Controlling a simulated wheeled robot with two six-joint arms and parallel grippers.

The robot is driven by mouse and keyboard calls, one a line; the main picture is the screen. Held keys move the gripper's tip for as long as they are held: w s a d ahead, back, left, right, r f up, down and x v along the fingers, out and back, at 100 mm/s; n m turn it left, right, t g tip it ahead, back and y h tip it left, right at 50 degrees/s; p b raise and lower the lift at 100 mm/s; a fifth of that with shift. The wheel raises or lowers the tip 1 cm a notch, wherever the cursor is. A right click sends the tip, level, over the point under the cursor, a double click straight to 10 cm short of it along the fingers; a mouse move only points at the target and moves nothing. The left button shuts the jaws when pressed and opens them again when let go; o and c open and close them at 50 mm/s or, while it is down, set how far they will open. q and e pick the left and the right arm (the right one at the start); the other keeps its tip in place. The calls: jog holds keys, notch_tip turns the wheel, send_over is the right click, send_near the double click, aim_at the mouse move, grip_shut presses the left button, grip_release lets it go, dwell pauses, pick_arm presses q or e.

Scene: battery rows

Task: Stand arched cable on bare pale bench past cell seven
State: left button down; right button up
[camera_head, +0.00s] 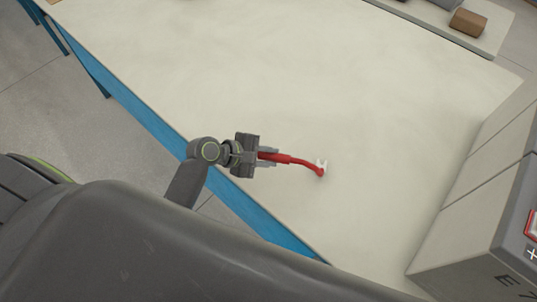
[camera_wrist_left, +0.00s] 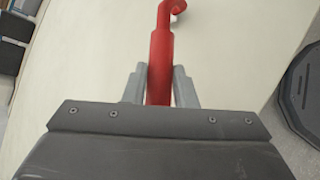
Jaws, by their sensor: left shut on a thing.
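The arched cable (camera_head: 299,161) is red with a pale end piece at its far tip. My left gripper (camera_head: 268,156) is shut on one end of it, over the pale bench (camera_head: 230,65). In the left wrist view the cable (camera_wrist_left: 161,55) runs up from between the two fingers (camera_wrist_left: 160,88) and bends right at its top. I cannot tell whether the cable touches the bench. At the right stands a large grey battery cell (camera_head: 480,240) with a dark top, cut off by the frame. My right gripper is not in view.
A pale tray (camera_head: 425,18) at the top right holds a brown block (camera_head: 468,22) and grey items. The bench has a blue front edge (camera_head: 150,118). The bench is bare around the cable and to the back left.

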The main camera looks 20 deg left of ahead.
pick_arm(q)
jog(key=shift+f, duration=0.5)
dwell(0.6)
jog(key=shift+c, duration=2.4)
grip_release()
jog(key=shift+s+a, duration=0.1)
jog(key=shift+a+r, duration=0.1)
jog(key=shift+r, duration=0.1)
jog(key=shift+p+v, duration=1.9)
jog(key=shift+v, duration=0.25)
jog(key=p+v, duration=0.4)
jog(key=v, duration=0.2)
jog(key=shift+s, duration=0.2)
